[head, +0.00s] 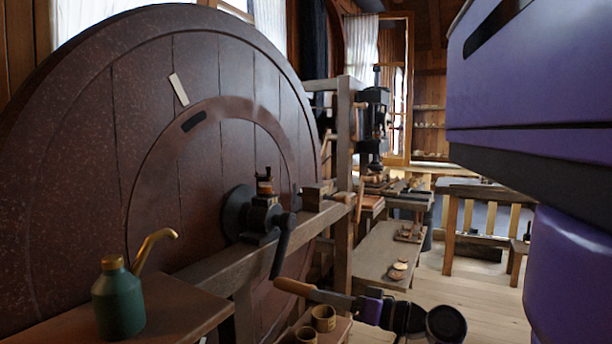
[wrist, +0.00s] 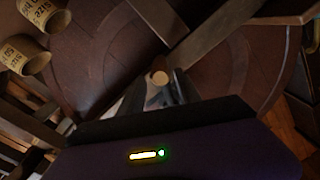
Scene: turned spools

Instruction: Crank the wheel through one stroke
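The large dark reddish-brown wheel (head: 75,150) fills the left of the head view, standing upright; its planked face also shows in the wrist view (wrist: 95,65). In front of it, a dark crank arm (head: 283,245) hangs down from the hub. A wooden crank handle (head: 300,288) sticks out from the arm's lower end toward the right. My gripper (head: 362,306) is at the handle's outer end, reaching in from the right. In the wrist view the fingers (wrist: 162,84) lie close on both sides of the round handle end (wrist: 159,76) and appear shut on it.
A green oil can (head: 118,300) with a brass spout stands on a wooden ledge (head: 175,310) at the left. Small wooden cups (head: 323,318) stand just below my gripper, and labelled ones show in the wrist view (wrist: 42,12).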

